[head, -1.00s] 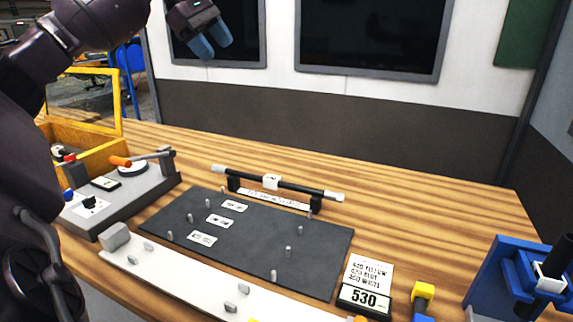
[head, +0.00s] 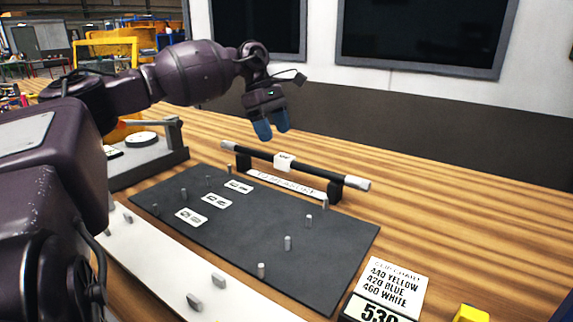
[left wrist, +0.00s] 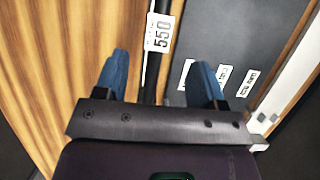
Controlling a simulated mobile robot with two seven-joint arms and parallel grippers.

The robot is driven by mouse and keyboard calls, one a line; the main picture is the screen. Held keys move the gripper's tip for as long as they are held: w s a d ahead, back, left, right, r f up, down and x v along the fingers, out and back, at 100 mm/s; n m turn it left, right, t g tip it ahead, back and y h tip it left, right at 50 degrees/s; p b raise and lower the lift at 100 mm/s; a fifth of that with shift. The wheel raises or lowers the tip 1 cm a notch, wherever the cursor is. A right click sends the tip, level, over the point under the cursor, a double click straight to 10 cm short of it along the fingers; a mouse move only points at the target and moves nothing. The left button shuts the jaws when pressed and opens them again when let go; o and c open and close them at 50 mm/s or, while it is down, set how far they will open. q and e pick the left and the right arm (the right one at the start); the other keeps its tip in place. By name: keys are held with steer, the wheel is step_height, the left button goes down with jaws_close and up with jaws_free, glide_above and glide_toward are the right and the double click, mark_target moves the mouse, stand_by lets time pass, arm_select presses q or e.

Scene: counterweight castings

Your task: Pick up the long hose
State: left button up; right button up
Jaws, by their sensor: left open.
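The long hose (head: 315,171) is a straight black tube with white ends and a white tag (head: 284,162) near its middle. It rests on two black supports (head: 334,189) at the back edge of the dark board. My left gripper (head: 271,131) is open and empty above the hose, left of the tag. In the left wrist view, the hose (left wrist: 152,76) runs between the two blue fingers, and its tag (left wrist: 160,33) reads 550. The fingers do not visibly touch it. My right gripper is out of view.
The dark board (head: 255,222) carries several short pegs and white labels. A white strip (head: 165,262) lies in front. A printed sign (head: 393,288) and a yellow block (head: 470,313) are at the lower right. A grey device (head: 150,165) stands at the left. The wood right of the hose is clear.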

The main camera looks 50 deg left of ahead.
mark_target(284, 156)
arm_select(q)
steer(key=b+x, duration=0.1)
steer(key=x, duration=0.7)
steer(key=shift+w, duration=0.1)
steer(key=shift+r, duration=0.2)
steer(key=c, duration=1)
